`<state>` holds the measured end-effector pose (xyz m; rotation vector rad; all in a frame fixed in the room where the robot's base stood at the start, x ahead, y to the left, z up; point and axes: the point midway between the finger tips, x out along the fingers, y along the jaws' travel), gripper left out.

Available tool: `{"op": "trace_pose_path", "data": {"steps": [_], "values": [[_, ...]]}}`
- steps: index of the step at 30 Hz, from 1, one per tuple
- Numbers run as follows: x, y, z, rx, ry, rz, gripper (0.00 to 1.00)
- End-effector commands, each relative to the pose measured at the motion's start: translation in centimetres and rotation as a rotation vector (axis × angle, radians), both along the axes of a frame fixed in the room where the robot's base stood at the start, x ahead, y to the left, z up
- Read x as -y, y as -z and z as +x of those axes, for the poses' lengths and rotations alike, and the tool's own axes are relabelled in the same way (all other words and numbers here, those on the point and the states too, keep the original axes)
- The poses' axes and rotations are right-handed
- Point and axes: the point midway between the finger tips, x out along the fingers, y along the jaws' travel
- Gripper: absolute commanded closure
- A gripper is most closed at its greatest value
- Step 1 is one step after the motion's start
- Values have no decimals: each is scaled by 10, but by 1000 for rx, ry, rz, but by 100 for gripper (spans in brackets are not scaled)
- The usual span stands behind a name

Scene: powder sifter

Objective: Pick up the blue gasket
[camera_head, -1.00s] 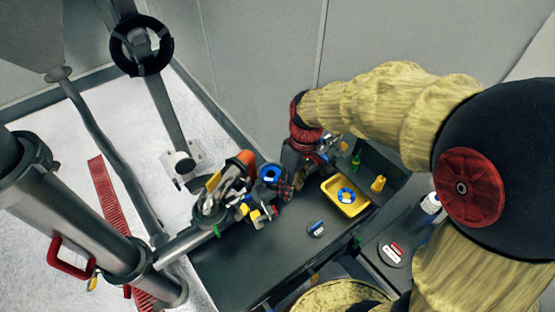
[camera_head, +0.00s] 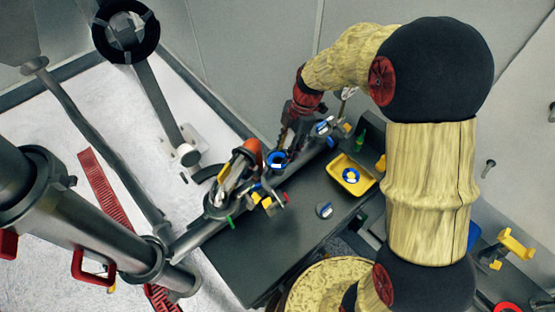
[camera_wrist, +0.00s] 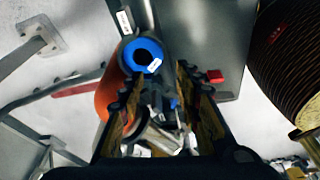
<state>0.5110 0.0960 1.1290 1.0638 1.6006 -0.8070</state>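A blue ring (camera_head: 277,160), which looks like the blue gasket, sits at the open end of the pipe assembly by the dark bench. In the wrist view the blue ring (camera_wrist: 133,53) surrounds a dark round opening and carries a small white label. My gripper (camera_head: 285,134) is close above it in the head view. In the wrist view my gripper (camera_wrist: 160,88) is open, with its two fingers apart and the ring just beyond the tips, towards the left finger. Another blue-and-white ring (camera_head: 351,175) lies in the yellow tray (camera_head: 366,185).
An orange-ended part (camera_head: 252,150) stands left of the ring; its orange side (camera_wrist: 108,98) shows beside the left finger. Metal clamp parts (camera_head: 268,198) crowd the pipe. A small blue-and-white round item (camera_head: 324,210) lies on the dark bench (camera_head: 275,240), which has free room towards the front.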

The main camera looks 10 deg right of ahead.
Motion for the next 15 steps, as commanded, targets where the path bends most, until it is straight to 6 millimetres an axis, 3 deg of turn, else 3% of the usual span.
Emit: {"op": "trace_pose_path", "data": {"steps": [15], "values": [[-9,61,2,-3,0,-1,66]]}}
